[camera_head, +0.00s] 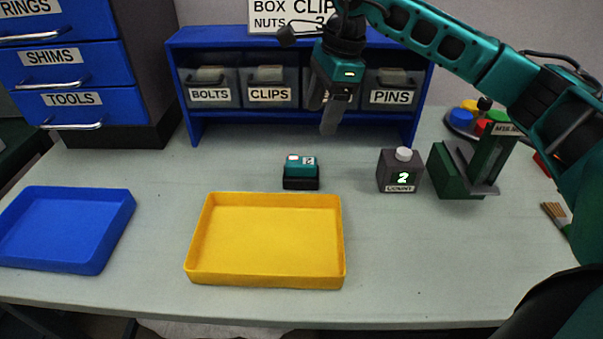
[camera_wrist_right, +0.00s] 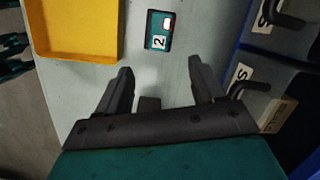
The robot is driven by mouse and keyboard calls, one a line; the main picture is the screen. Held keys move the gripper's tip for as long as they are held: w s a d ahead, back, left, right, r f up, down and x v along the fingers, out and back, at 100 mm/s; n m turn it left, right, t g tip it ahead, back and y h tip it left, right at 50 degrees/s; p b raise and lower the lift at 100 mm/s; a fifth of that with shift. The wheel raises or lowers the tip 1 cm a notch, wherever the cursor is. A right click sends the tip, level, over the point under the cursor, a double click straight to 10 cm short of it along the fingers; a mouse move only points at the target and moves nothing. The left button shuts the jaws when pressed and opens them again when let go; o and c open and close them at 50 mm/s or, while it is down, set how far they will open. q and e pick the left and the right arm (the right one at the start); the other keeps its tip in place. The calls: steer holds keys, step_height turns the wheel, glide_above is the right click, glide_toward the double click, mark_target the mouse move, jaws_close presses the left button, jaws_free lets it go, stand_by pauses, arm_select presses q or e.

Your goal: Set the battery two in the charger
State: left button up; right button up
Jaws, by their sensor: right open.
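Battery two is a small teal block (camera_head: 301,162) with a black lower part, upright on the table behind the yellow tray. In the right wrist view its top (camera_wrist_right: 161,30) shows a white label with a 2 and a red and white patch. I cannot tell whether the black part is its own base or a charger under it; no other charger is clearly recognizable. My right gripper (camera_head: 328,128) hangs above and behind the block, in front of the shelf. In its wrist view the fingers (camera_wrist_right: 160,78) are apart and empty, with the block beyond them. My left gripper is not in view.
The yellow tray (camera_head: 265,281) and blue tray (camera_head: 60,262) are empty. A grey box with a lit 2 (camera_head: 391,172) and a green stand (camera_head: 450,178) are at right. The blue shelf (camera_head: 200,45) with bins is behind. Table between block and grey box is clear.

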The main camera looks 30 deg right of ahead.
steer(key=m, duration=0.4)
glide_above(302, 161)
steer(key=s+d, duration=0.1)
steer(key=d, duration=0.1)
steer(key=shift+y, duration=0.3)
step_height(302, 161, down, 6)
steer(key=shift+s+f, duration=0.1)
steer(key=shift+f, duration=0.15)
steer(key=x, duration=0.5)
steer(key=shift+w+a+f, duration=0.2)
steer(key=shift+w+a, duration=0.05)
steer(key=shift+a, duration=0.1)
steer(key=shift+r, duration=0.1)
jaws_close()
